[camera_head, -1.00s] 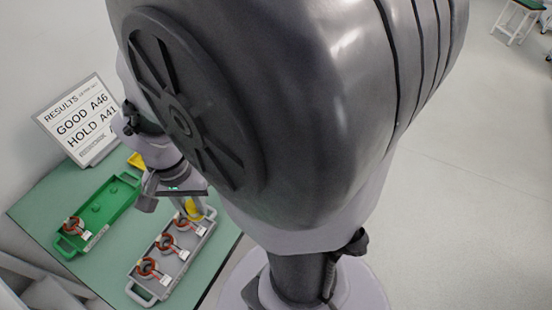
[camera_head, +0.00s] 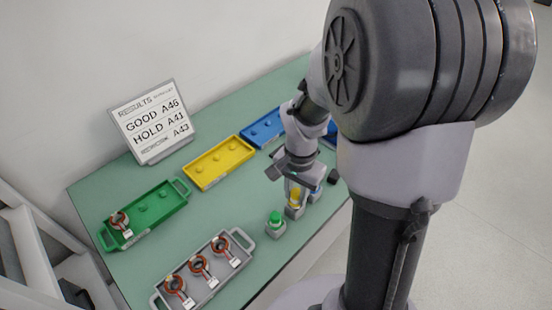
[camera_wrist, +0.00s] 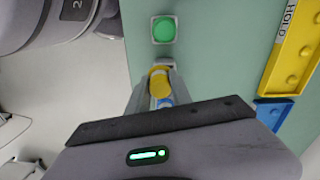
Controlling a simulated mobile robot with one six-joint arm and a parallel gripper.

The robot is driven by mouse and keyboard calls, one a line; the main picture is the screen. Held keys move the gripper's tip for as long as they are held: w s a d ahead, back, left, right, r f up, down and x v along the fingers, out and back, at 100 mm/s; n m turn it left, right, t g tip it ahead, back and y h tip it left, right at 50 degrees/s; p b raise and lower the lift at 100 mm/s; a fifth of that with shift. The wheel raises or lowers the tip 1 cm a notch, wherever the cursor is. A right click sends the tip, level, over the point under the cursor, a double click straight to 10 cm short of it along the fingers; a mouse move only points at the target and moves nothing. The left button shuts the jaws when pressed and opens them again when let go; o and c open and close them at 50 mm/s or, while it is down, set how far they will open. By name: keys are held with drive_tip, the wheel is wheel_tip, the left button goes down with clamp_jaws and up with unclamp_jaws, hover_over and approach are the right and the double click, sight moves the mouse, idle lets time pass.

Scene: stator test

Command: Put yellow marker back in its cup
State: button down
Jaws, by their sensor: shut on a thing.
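My gripper (camera_head: 294,188) points down over the front right of the green table, with its fingers shut on the yellow marker (camera_head: 295,199). In the wrist view the yellow marker (camera_wrist: 160,79) shows between the fingers (camera_wrist: 155,95). A small grey cup (camera_head: 294,212) is directly below the marker. I cannot tell whether the marker's lower end is inside it. A blue marker (camera_head: 316,192) is close to the right of my gripper, partly hidden.
A grey tray (camera_head: 241,262) with copper-coloured stators lies at the front. Green (camera_head: 160,213), yellow (camera_head: 219,163) and blue (camera_head: 263,127) trays lie behind. A results board (camera_head: 151,122) stands at the back left. A small dark block (camera_head: 333,176) is right of the markers.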

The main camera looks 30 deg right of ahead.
sight(295, 199)
drive_tip(key=shift+w+d, duration=0.15)
drive_tip(key=shift+w, duration=0.15)
drive_tip(key=f+b, duration=0.1)
drive_tip(key=f, duration=0.1)
drive_tip(key=f+b, duration=0.1)
drive_tip(key=f, duration=0.1)
drive_tip(key=shift+w+d+b, duration=0.25)
drive_tip(key=shift+w+b, duration=0.05)
drive_tip(key=shift+r, duration=0.2)
drive_tip(key=shift+f, duration=0.4)
drive_tip(key=c, duration=1.1)
unclamp_jaws()
drive_tip(key=shift+c, duration=0.2)
